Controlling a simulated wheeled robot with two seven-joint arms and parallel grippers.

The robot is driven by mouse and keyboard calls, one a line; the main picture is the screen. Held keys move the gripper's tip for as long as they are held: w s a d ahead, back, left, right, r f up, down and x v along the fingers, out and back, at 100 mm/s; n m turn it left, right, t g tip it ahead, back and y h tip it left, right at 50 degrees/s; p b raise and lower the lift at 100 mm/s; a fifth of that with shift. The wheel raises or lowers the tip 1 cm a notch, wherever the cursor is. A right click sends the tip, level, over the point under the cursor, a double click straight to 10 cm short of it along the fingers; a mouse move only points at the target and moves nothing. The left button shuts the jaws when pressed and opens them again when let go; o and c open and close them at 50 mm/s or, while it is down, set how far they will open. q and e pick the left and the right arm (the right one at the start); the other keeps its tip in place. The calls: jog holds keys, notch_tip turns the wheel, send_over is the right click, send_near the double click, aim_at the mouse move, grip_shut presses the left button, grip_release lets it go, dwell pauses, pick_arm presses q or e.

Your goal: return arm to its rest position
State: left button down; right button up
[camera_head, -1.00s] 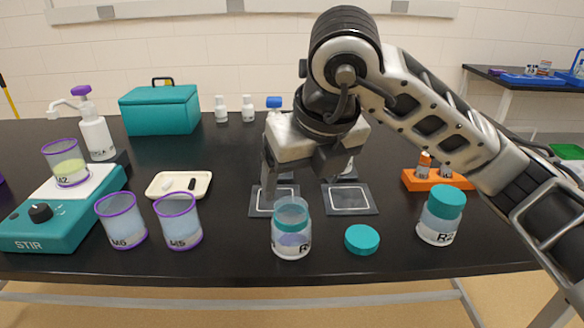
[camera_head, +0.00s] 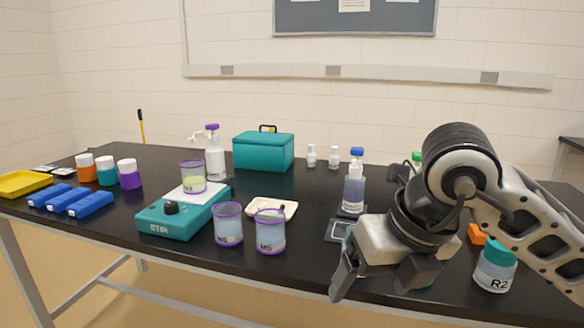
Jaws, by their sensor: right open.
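My right gripper (camera_head: 384,284) is at the front edge of the black bench, right of centre, with its fingers pointing down and to the left. Its jaws are apart and I see nothing held between them. My right arm (camera_head: 528,222) comes in from the right and covers part of the bench behind it. A bottle with a teal cap marked R2 (camera_head: 494,272) stands to the right of the gripper, partly behind the arm. The open jar and loose teal lid are hidden by the gripper. My left gripper is not in view.
Beakers with purple rims (camera_head: 228,228) (camera_head: 270,236) stand left of the gripper, beside a white tray (camera_head: 286,207). A teal stirrer (camera_head: 160,222) holds another beaker. A blue-capped bottle (camera_head: 354,190) stands behind the gripper. The bench's front edge (camera_head: 200,258) is clear.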

jog(key=s+a+n+g+y, duration=0.2)
jog(key=s+a+g+y, duration=0.6)
jog(key=s+a+y, duration=0.4)
notch_tip(320, 180, up, 5)
jog(key=w+a+m+t+y, duration=0.1)
jog(key=w+m+t+y, duration=0.15)
jog(key=m+y, duration=0.35)
jog(key=w+d+f+m+t+h+p, duration=0.1)
jog(key=w+d+f+m+t+h, duration=0.5)
jog(key=m+t, duration=0.6)
jog(key=w+d+f+m+t+h, duration=0.45)
jog(key=f+m+t, duration=0.35)
jog(key=m, duration=0.7)
jog(key=s+d+f+m+g+h, duration=0.2)
jog(key=s+f, duration=0.4)
jog(key=f, duration=0.3)
jog(key=s+d+f+m+g+h, duration=0.3)
jog(key=s+f+g+h, duration=0.1)
jog(key=f, duration=0.6)
jog(key=shift+s+d+f+m+g+h+p, duration=0.2)
jog(key=shift+s+d+m+g+h+p, duration=0.2)
jog(key=shift+s, duration=0.65)
